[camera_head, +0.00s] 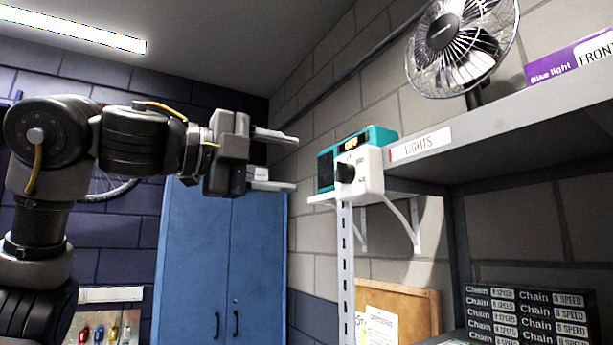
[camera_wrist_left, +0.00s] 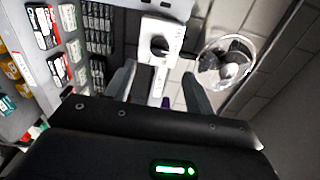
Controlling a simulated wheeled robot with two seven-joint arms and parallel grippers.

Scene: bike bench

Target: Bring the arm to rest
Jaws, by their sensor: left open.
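My left arm comes in from the left in the head view. Its gripper (camera_head: 278,160) is open and empty, with its fingers pointing right. My right gripper is in neither view.
A fan (camera_head: 462,45) and a purple box (camera_head: 570,58) stand on a grey shelf (camera_head: 530,115) labelled LIGHTS. Chain boxes (camera_head: 528,315) are stacked below. A blue cabinet (camera_head: 205,260) stands behind my arm. A corkboard (camera_head: 410,305) leans at the wall.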

